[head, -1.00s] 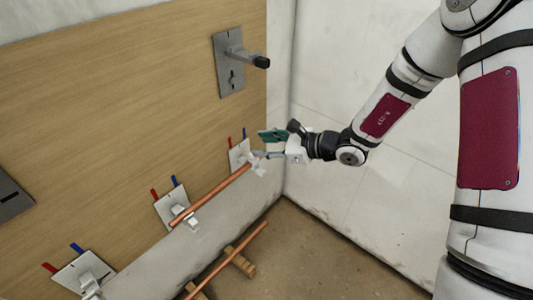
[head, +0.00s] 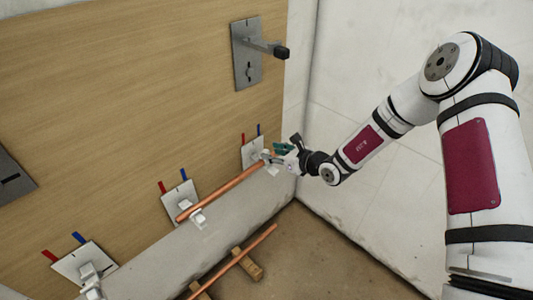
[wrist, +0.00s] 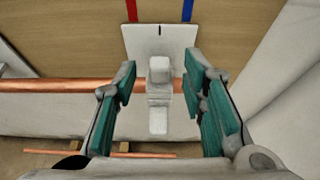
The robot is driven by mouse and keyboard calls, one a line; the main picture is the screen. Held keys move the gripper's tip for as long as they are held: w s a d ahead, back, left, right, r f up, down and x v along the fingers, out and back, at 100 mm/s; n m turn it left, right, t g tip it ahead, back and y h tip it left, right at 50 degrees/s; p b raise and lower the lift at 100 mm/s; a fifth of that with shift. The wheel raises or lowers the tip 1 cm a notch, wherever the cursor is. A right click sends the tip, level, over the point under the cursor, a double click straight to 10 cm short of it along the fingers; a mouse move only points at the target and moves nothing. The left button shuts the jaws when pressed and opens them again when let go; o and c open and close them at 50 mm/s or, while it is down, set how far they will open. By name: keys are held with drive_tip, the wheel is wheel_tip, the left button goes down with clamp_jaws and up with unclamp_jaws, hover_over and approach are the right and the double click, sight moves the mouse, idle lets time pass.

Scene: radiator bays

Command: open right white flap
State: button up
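The right white flap (wrist: 158,105) is a small white clip on a white plate (wrist: 160,40) with red and blue strips above it. In the wrist view it stands upright across the copper pipe (wrist: 60,86), and it looks closed over it. My gripper (wrist: 160,80) is open, with one teal finger on each side of the flap and visible gaps between. In the head view my gripper (head: 274,155) is at the right plate (head: 252,152) and partly hides the flap. Whether a finger touches it cannot be told.
Two more white plates with clips, the middle one (head: 181,203) and the left one (head: 86,264), are along the wooden board (head: 130,90). A grey plate with a lever handle (head: 262,47) is above. A second copper pipe (head: 240,256) lies low on wooden blocks. A white wall (head: 370,60) bounds the right.

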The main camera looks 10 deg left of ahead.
sight(267, 151)
drive_tip(key=shift+b+x, duration=0.35)
drive_tip(key=shift+x, duration=1.7)
drive_tip(key=shift+c, duration=0.3)
clamp_jaws()
